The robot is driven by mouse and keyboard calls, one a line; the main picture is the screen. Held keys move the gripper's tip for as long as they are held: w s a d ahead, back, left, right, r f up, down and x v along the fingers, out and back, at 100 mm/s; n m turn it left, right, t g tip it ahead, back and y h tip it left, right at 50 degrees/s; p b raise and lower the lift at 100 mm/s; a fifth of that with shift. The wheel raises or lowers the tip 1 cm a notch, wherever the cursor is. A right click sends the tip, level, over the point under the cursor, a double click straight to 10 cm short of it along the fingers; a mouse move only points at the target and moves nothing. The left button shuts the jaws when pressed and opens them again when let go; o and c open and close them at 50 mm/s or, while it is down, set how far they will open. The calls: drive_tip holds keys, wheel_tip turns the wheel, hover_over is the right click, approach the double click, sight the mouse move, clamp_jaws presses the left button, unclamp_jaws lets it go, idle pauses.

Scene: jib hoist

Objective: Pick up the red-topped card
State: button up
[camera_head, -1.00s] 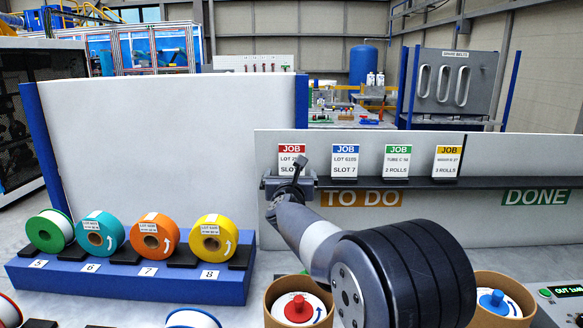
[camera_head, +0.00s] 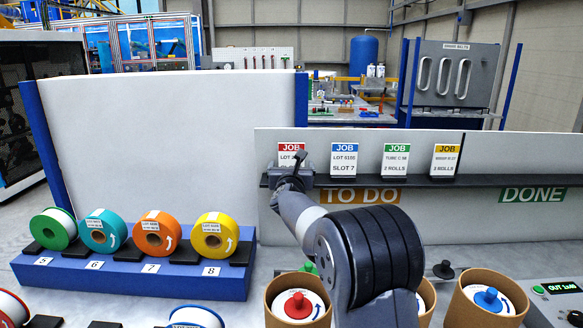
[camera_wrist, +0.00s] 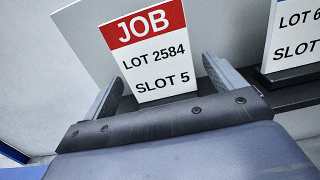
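The red-topped card (camera_head: 290,149) stands on the dark ledge of the board, leftmost in its row, with its lower part hidden behind my gripper (camera_head: 293,172). In the wrist view the card (camera_wrist: 146,52) reads "JOB, LOT 2584, SLOT 5" and looks slightly tilted. My gripper (camera_wrist: 162,73) is open, with one finger on each side of the card's lower part. The card lies between or just beyond the fingertips; I cannot tell how deep, and no firm contact shows.
A blue-topped card (camera_head: 344,158) stands to the right, also in the wrist view (camera_wrist: 294,38). Green-topped (camera_head: 396,160) and yellow-topped (camera_head: 445,160) cards follow along the ledge (camera_head: 520,182). The blue rack with coloured rolls (camera_head: 130,275) is at lower left.

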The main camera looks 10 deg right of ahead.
drive_tip(key=c, duration=1)
